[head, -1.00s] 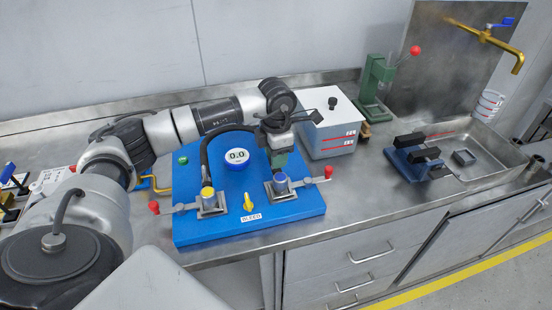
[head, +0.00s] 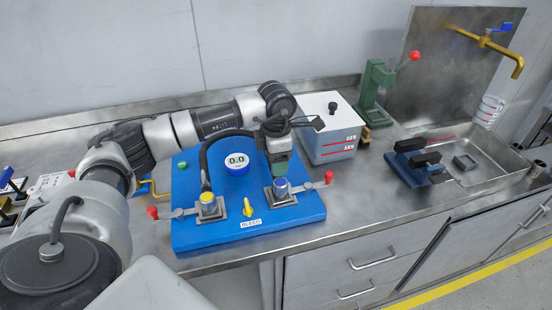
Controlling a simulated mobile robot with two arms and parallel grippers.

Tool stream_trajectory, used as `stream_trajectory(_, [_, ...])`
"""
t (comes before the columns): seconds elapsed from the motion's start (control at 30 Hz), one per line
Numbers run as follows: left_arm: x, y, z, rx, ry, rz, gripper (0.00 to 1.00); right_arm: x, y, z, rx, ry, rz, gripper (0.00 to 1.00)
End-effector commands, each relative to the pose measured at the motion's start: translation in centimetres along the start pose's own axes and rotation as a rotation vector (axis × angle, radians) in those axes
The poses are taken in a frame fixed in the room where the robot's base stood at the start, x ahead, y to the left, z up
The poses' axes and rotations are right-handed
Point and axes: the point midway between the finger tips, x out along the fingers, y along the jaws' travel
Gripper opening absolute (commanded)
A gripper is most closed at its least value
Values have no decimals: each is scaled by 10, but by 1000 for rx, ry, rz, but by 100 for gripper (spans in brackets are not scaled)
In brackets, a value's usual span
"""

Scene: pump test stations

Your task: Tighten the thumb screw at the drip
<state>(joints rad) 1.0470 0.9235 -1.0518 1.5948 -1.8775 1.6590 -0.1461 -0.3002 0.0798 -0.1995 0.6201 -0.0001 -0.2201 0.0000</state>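A blue test plate (head: 290,218) lies on the steel bench. On it are a blue-topped fitting (head: 281,186) at the right and a yellow-topped fitting (head: 208,203) at the left, each in a grey clamp with a red-knobbed lever. A yellow bleed knob (head: 249,208) sits between them at the front, behind a "BLEED" label. My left gripper (head: 279,170) points down just above or at the blue-topped fitting. Its fingertips are too small to tell open from shut, or whether they touch it. I cannot make out a drip. My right gripper is not in view.
A round gauge (head: 236,162) reads 0.0, with a black hose beside it. A white box (head: 330,125) stands behind right, a green press (head: 375,88) farther back. A black-and-blue fixture (head: 415,160) and a sink tray (head: 490,165) are at right. Bench between plate and fixture is clear.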

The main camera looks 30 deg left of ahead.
Motion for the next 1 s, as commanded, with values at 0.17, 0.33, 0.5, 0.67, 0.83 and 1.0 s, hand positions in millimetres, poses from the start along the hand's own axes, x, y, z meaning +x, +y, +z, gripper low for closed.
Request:
stream_trajectory(0.17, [1,0,0,0,1,-1,62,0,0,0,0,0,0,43])
stream_trajectory(0.33, [-4,0,0,0,0,-1,62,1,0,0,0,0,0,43])
stream_trajectory(0.5, [-30,0,0,0,-3,2,62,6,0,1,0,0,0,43])
stream_trajectory(0.67, [-64,0,1,0,-3,2,62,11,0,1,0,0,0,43])
stream_trajectory(0.83, [-92,0,0,-1,-1,0,62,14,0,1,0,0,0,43])
stream_trajectory(1.0, [-106,0,0,-1,0,0,62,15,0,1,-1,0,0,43])
